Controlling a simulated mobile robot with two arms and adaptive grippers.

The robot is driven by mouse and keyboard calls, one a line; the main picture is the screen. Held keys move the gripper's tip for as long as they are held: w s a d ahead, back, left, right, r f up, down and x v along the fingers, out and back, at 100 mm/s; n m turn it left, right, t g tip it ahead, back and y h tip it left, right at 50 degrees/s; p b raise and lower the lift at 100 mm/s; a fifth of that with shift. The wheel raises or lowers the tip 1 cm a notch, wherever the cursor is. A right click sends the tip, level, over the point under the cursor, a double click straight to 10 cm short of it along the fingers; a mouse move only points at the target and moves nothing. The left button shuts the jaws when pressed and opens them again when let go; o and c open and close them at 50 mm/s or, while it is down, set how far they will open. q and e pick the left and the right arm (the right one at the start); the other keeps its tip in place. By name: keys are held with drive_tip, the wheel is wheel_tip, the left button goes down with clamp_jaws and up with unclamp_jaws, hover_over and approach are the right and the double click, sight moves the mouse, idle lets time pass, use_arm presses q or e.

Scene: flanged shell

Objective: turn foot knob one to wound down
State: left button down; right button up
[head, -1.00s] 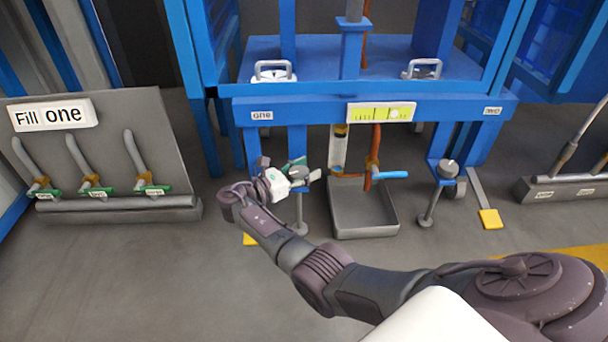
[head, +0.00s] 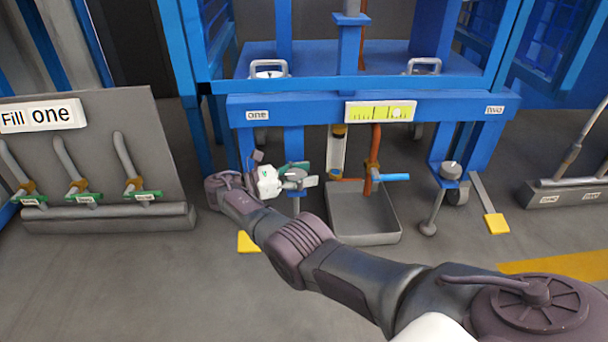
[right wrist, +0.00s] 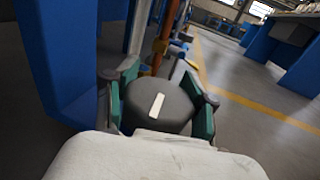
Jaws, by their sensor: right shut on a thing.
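Foot knob one (right wrist: 160,103) is a round dark grey knob with a white bar mark on its top, in the right wrist view. My right gripper (right wrist: 160,95) has its green fingers on both sides of the knob and is shut on it. In the head view the right gripper (head: 294,175) is at the left leg under the blue frame's "one" label (head: 257,115), and the knob (head: 296,174) is partly hidden by it. The other foot knob (head: 450,170) stands at the right leg under the "two" label. My left gripper is not in view.
A grey open tray (head: 365,238) sits on the floor between the legs. A pipe with a blue lever (head: 392,177) hangs above it. Yellow pedals (head: 497,223) lie beside the legs. A "Fill one" panel (head: 90,150) stands at left. The near floor is open.

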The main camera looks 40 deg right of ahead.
sight(305, 173)
drive_tip(key=o, duration=1)
drive_tip(key=shift+r, duration=0.1)
wheel_tip(305, 173, up, 10)
drive_tip(key=shift+f, duration=0.1)
drive_tip(key=shift+s, duration=0.1)
